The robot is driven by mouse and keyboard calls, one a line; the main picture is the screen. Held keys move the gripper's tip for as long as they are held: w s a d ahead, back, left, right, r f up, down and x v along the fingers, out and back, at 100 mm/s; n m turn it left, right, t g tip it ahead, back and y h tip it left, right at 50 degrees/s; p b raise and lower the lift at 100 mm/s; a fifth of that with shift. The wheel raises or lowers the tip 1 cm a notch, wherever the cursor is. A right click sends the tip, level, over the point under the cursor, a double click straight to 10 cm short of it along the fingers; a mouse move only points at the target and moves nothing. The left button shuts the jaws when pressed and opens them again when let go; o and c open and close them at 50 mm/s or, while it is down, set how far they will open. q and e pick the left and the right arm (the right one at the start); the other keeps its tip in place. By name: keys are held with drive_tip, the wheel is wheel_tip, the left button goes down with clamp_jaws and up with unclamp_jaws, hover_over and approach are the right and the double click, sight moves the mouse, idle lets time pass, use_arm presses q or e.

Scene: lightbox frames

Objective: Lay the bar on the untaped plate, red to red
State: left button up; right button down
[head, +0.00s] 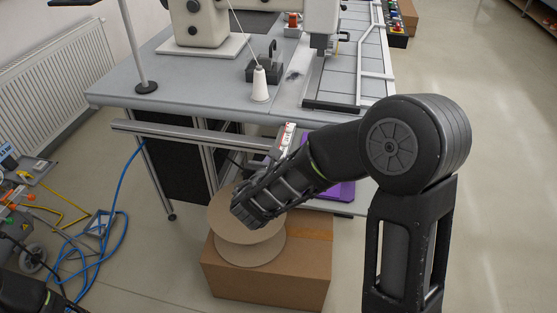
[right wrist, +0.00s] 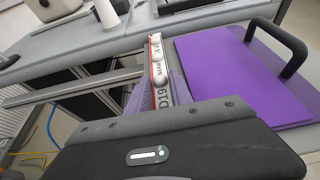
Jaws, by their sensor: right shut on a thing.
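A slim white bar with a red edge and dark lettering, "D19" among it, stands out beyond my right gripper (right wrist: 161,92) in the right wrist view. The bar (right wrist: 158,60) is held in the shut jaws, its far end pointing away toward the table. In the head view, the bar (head: 284,139) shows as a small red and white piece above my right arm. Part of the purple plate (head: 341,192) shows under my forearm in the head view. I cannot make out tape or red on it.
A grey sewing table (head: 200,92) with a machine, a white thread cone (head: 260,85) and a metal frame (head: 345,103) stands ahead. A cardboard box (head: 265,285) bears a round cardboard reel (head: 255,248). Blue cable (head: 125,222) and tools lie at left. The right floor is clear.

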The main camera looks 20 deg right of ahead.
drive_tip(key=c, duration=1.1)
unclamp_jaws()
drive_tip(key=shift+r, duration=0.1)
drive_tip(key=v, duration=1.2)
drive_tip(key=shift+c, duration=0.2)
